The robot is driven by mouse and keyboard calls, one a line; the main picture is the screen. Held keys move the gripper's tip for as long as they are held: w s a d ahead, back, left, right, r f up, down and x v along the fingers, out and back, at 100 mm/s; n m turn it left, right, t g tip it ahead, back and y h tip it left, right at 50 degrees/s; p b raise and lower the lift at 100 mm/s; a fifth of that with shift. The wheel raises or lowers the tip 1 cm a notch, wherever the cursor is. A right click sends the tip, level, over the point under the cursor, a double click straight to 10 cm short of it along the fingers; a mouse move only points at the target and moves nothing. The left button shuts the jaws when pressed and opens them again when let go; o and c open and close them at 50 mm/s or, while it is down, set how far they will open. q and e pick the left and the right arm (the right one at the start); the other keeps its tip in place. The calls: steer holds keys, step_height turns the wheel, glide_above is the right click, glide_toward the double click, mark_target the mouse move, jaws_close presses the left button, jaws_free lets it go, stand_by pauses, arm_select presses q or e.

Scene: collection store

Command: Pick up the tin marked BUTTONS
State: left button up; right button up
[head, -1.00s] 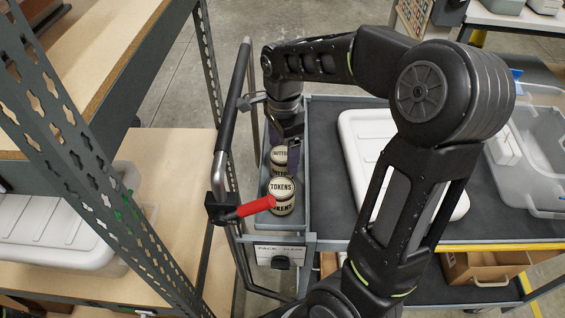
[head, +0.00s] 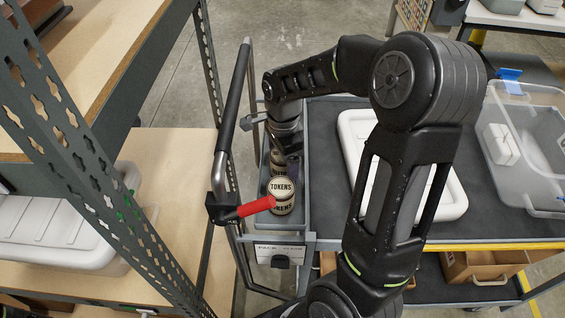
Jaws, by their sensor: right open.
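The BUTTONS tin (head: 276,167) is round and dark with a pale label. It stands in a narrow grey bin (head: 303,215) at the left end of the cart, mostly hidden behind my right gripper. Its lettering cannot be read now. My right gripper (head: 285,162) is open and points down over the far part of the bin, at this tin. Whether its fingers are around the tin or just above it, I cannot tell. A tin marked TOKENS (head: 282,188) stands just nearer in the bin. My left gripper is not in view.
A red grip (head: 256,206) juts from the cart's handle frame (head: 226,130) beside the TOKENS tin. Shelving with a perforated upright (head: 75,150) is at the left.

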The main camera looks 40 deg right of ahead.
steer(key=shift+c, duration=0.2)
jaws_close()
stand_by(0.7)
